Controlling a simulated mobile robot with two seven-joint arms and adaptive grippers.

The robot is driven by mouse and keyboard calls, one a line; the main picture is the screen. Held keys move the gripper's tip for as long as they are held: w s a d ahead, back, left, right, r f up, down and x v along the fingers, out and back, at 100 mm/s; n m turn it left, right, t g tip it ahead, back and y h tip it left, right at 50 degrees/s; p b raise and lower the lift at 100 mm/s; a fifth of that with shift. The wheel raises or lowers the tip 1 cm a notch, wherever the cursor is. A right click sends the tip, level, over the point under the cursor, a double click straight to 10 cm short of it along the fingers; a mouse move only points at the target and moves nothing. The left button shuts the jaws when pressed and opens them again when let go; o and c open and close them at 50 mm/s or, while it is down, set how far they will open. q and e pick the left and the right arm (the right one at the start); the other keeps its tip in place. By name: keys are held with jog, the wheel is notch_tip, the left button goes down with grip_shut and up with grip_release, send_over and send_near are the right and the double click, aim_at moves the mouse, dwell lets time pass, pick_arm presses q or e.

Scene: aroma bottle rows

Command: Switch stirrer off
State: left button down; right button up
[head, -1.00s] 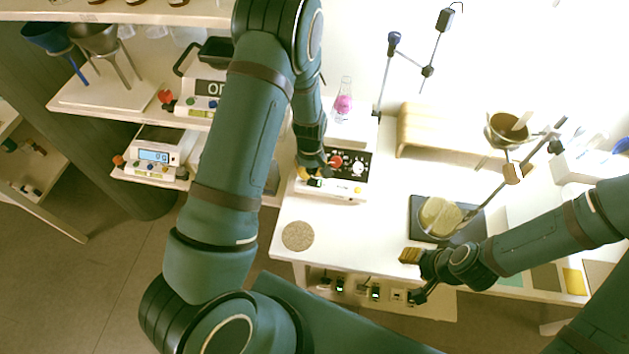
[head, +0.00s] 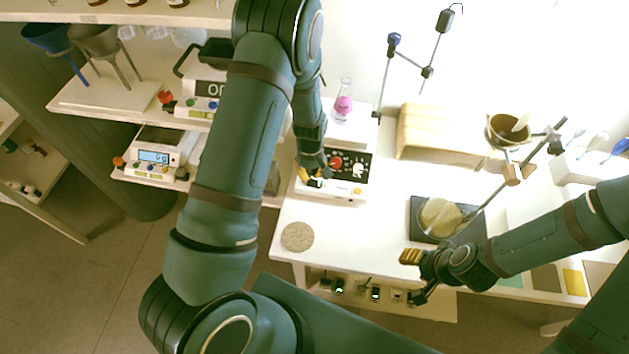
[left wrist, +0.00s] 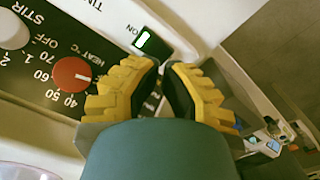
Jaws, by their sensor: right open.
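The white stirrer hotplate (head: 343,189) with a black dial panel stands at the table's left end. In the left wrist view its white STIR knob (left wrist: 12,30) and red HEAT knob (left wrist: 72,74) show; the STIR knob's setting is cut off. A small dark switch with a lit green window (left wrist: 144,41) sits beside the word ON. My left gripper (head: 311,178) is over the left front of the stirrer. Its yellow-padded fingertips (left wrist: 163,66) are close together, empty, just by the switch; contact cannot be told. My right gripper (head: 411,278) is open at the table's front edge.
A flask with pink liquid (head: 343,103) stands on the stirrer. A round cork mat (head: 297,237) lies in front. A dark plate with a yellowish-filled dish (head: 438,215), a wooden stand (head: 440,136) and a clamp rod are to the right. Shelves with a balance (head: 156,155) are at left.

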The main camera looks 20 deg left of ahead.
aim_at(311, 182)
pick_arm(q)
jog(key=shift+f+b, duration=1.55)
jog(key=shift+f, duration=0.45)
pick_arm(e)
jog(key=shift+f, duration=1.55)
pick_arm(q)
jog(key=shift+r, duration=0.1)
pick_arm(e)
jog(key=shift+r, duration=0.1)
pick_arm(q)
jog(key=shift+r+p, duration=2.6)
jog(key=shift+r, duration=0.9)
pick_arm(e)
notch_tip(311, 182, up, 5)
jog(key=shift+f, duration=0.1)
pick_arm(q)
jog(key=shift+f, duration=0.1)
